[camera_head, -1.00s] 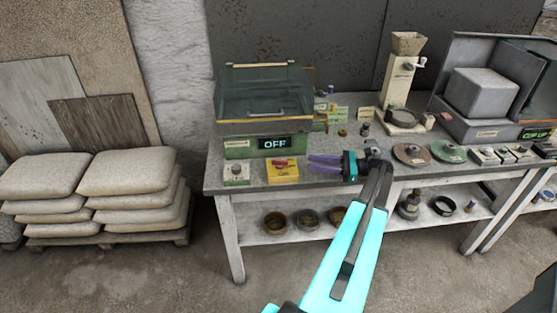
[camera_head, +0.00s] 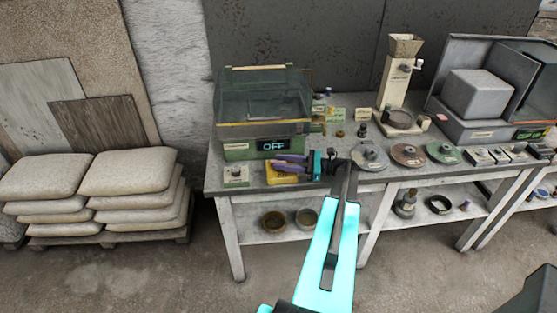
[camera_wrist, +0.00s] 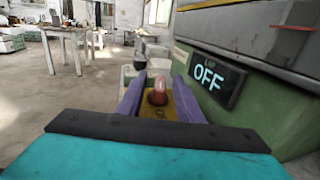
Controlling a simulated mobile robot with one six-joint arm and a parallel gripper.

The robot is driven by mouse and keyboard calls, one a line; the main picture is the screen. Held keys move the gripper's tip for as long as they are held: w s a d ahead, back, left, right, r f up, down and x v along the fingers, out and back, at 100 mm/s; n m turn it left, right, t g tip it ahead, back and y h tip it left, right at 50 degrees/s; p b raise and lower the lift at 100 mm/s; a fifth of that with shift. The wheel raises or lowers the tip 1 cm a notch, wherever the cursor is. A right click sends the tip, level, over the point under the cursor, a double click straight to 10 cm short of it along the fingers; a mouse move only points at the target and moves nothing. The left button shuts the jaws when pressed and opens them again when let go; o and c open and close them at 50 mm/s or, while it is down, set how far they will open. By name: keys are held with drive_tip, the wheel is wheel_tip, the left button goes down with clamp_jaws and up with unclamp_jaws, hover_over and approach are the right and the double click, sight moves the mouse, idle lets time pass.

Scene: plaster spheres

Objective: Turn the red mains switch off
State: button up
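The red mains switch (camera_wrist: 157,94) stands on a yellow box (camera_wrist: 182,104) in the wrist view. In the head view the yellow box (camera_head: 282,178) sits near the table's front edge, and my gripper largely covers it and hides the switch. My gripper (camera_wrist: 158,92) has its two purple fingers apart, one on each side of the switch. Whether either finger touches it is unclear. My gripper (camera_head: 288,164) also shows in the head view, pointing left. The green machine's display (camera_head: 273,145) reads OFF.
A green machine with a clear cover (camera_head: 262,100) stands right behind the box. A small box with a dial (camera_head: 236,176) is close on the left. Several discs (camera_head: 408,155) lie to the right. The floor in front of the table (camera_head: 210,180) is clear.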

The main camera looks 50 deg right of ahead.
drive_tip(key=shift+x, duration=0.9)
clamp_jaws()
drive_tip(key=shift+d+n+g+y, duration=0.1)
drive_tip(key=shift+n+g+y, duration=0.3)
drive_tip(key=shift+y, duration=0.1)
drive_tip(key=shift+n+g+y+p, duration=0.3)
drive_tip(key=shift+n+g+y, duration=0.3)
drive_tip(key=shift+y, duration=0.1)
drive_tip(key=shift+n+g+y, duration=0.4)
drive_tip(key=shift+g, duration=0.1)
drive_tip(key=shift+s, duration=0.1)
